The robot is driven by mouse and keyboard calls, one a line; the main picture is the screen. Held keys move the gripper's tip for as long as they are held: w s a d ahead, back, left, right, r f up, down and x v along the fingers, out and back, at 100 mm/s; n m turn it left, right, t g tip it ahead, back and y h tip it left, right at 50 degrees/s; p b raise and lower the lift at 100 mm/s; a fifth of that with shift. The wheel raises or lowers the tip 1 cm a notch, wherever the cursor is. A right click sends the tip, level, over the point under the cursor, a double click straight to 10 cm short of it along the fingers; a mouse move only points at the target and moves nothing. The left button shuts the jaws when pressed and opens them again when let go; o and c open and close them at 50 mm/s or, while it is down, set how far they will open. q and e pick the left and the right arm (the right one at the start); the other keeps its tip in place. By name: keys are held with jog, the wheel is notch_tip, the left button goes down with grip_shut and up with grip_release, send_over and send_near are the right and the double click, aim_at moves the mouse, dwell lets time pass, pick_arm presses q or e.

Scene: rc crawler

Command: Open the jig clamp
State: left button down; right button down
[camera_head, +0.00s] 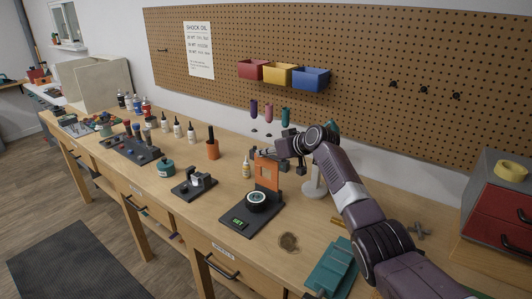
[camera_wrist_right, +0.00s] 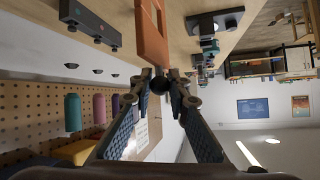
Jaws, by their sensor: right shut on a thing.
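The jig has a dark base (camera_head: 240,221) with a green-lit display and an orange upright (camera_head: 268,173), standing near the middle of the bench. A black wheel with a pale rim (camera_head: 256,201) sits on the base in front of the upright. My right gripper (camera_head: 260,153) is at the top of the upright. In the right wrist view its fingertips (camera_wrist_right: 160,80) are shut on a small dark round knob (camera_wrist_right: 160,85), just beside the end of the orange upright (camera_wrist_right: 152,32). How the knob joins the clamp is hidden. My left gripper is not in view.
A small dark fixture (camera_head: 194,187) stands left of the jig, and a glue bottle (camera_head: 246,169) stands behind it. Teal trays (camera_head: 331,268) lie at the front right. Red, yellow and blue bins (camera_head: 278,74) hang on the pegboard.

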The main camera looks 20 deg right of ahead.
jog(key=shift+d+f, duration=0.1)
jog(key=c, duration=1.8)
grip_release()
jog(key=shift+v, duration=0.85)
jog(key=v, duration=1)
jog(key=shift+s+d, duration=0.1)
jog(key=shift+d, duration=0.05)
